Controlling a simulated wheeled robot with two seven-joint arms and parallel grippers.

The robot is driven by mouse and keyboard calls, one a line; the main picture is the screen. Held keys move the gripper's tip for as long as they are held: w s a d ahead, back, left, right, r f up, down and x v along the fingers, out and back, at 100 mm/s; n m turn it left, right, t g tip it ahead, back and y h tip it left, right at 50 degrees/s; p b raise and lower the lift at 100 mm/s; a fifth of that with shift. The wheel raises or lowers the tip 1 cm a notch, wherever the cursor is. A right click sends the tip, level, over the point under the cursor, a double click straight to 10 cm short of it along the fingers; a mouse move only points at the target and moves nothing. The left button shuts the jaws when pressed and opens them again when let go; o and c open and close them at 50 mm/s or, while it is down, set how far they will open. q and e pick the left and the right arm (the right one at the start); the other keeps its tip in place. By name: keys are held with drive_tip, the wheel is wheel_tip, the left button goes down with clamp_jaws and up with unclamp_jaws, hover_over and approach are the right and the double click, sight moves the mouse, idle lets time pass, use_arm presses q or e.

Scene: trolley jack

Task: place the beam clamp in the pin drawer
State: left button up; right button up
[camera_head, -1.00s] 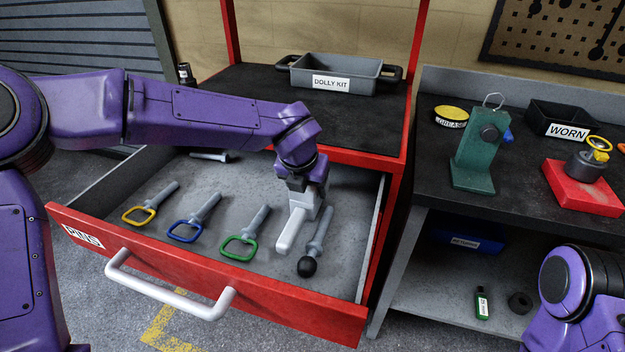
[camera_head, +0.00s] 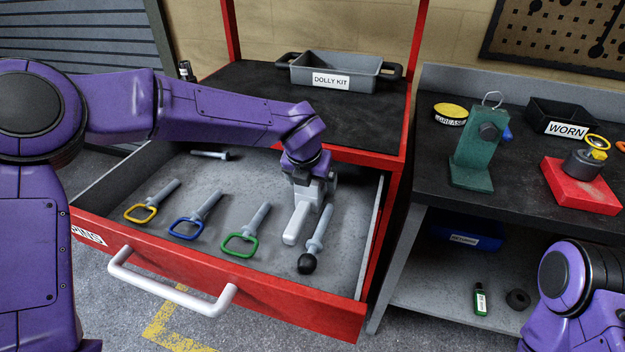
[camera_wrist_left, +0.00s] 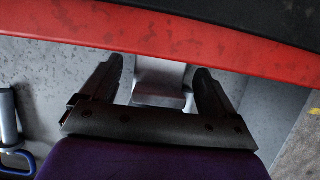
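A light grey clamp-like piece, which I take to be the beam clamp (camera_head: 297,222), is inside the open pin drawer (camera_head: 215,277) near its right end. It has a pale bar towards the front and a darker round part behind. My left gripper (camera_wrist_left: 160,82) is over its rear part; in the left wrist view its dark fingers stand apart on either side of the pale block (camera_wrist_left: 160,75), with gaps visible. In the head view the arm hides part of the clamp. My right gripper is out of view.
Pins with yellow (camera_head: 141,213), blue (camera_head: 186,229) and green (camera_head: 239,245) handles lie in the drawer. A black-knobbed pin (camera_head: 307,263) lies close beside the clamp. The red cabinet edge (camera_wrist_left: 150,35) is near the left wrist. A green stand (camera_head: 473,155) is on the bench.

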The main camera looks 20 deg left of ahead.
sight(305, 200)
use_arm(q)
drive_tip(key=v, duration=1.2)
drive_tip(key=shift+r, duration=0.1)
